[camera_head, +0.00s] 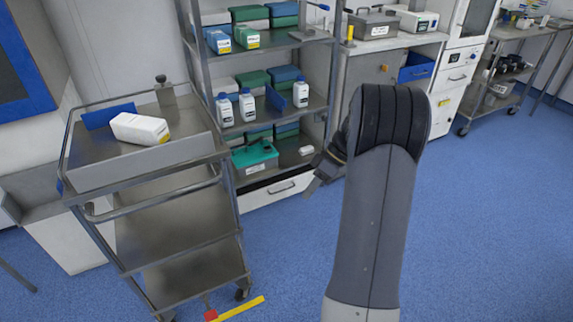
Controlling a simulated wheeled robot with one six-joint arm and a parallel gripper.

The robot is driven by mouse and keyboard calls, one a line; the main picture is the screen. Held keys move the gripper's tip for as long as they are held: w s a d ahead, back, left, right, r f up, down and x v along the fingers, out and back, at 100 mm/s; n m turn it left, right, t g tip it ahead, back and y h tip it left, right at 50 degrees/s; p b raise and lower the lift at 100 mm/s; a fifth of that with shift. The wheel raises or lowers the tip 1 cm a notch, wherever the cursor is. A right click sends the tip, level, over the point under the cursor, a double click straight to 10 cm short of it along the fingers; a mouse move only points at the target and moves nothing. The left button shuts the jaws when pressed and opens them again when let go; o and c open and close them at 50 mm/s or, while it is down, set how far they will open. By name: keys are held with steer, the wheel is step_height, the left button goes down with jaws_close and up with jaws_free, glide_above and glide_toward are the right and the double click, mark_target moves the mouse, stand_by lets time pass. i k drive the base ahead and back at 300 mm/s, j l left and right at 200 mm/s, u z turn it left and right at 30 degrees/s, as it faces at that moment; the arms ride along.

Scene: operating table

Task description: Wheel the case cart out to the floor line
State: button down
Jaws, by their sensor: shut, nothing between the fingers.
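The case cart (147,168) is a steel trolley at the left, upright on castors, with a raised-rim top tray and lower shelves. A curved handle bar (150,203) runs along its near side below the tray. A short yellow floor line (240,308) lies on the floor by the cart's near right castor, with a small red piece (210,314) at its left end. My gripper (315,184) is to the right of the cart, clear of it and of the handle. It is shut and empty, partly hidden behind my arm.
A white bottle (140,128) lies on the cart's top tray beside a blue panel (109,114). A steel shelf rack (291,123) with boxes and bottles stands behind, close to the cart's right. Blue floor (480,220) is open on the right.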

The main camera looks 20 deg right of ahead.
mark_target(179, 230)
steer(key=i+l+z, duration=0.2)
steer(key=z, duration=0.25)
steer(key=i+l+z, duration=0.1)
steer(key=i+z, duration=0.15)
steer(key=z, duration=0.2)
steer(key=i+l+u, duration=0.1)
steer(key=u, duration=0.35)
steer(key=i+l+u, duration=0.2)
steer(key=u, duration=0.2)
steer(key=i+l+u, duration=0.1)
steer(key=u, duration=0.35)
steer(key=l+u, duration=0.15)
steer(key=u, duration=0.3)
steer(key=i+l+u, duration=0.1)
steer(key=u, duration=0.35)
steer(key=l, duration=0.05)
